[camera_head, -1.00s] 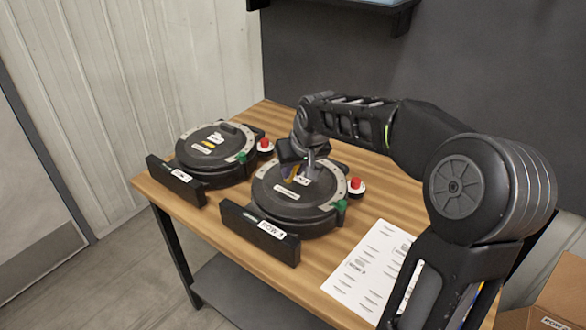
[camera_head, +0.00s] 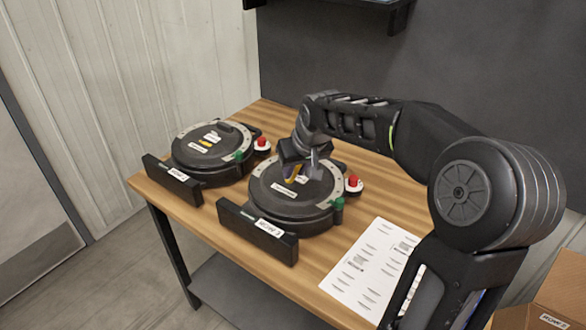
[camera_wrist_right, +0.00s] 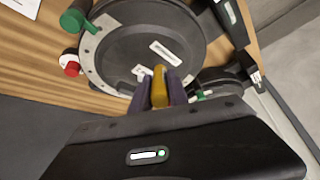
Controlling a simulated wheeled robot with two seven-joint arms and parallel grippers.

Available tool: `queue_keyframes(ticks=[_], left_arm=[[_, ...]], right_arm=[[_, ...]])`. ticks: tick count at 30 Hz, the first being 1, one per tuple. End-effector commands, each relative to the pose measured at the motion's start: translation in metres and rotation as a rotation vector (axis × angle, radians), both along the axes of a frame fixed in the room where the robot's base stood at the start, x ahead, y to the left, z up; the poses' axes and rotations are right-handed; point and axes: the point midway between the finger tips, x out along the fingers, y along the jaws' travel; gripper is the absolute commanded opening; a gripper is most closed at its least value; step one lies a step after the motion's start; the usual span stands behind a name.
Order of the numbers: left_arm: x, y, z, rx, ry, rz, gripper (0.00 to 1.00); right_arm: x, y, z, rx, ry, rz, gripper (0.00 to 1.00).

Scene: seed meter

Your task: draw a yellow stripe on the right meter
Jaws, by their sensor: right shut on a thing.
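The right meter (camera_head: 276,203) is a round black housing lying on the table, with a grey rim, a white label and a green knob. My right gripper (camera_head: 297,171) is over its top, pointing down. It is shut on a yellow marker (camera_wrist_right: 159,86), which shows between the fingers in the right wrist view. The marker's tip is close to the lid (camera_wrist_right: 130,45); I cannot tell whether it touches. The gripper hides part of the lid, and I can make out no stripe there. The left meter (camera_head: 190,152) has a short yellow mark on its lid. My left gripper is out of view.
Red buttons (camera_head: 353,182) stand beside the meters. A black labelled bar (camera_head: 243,226) stands in front of the right meter. A white printed sheet (camera_head: 352,283) lies on the wooden table (camera_head: 320,257) at right. A cardboard box (camera_head: 563,297) is at lower right.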

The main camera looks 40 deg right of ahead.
Motion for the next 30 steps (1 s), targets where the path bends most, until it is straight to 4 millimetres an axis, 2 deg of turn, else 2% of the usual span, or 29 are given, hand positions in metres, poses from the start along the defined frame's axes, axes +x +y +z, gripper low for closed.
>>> queue_keyframes(ticks=[30], left_arm=[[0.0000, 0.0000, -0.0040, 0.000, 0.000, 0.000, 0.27]], right_arm=[[-0.0071, -0.0015, -0.0008, 0.001, 0.002, 0.001, 0.00]])
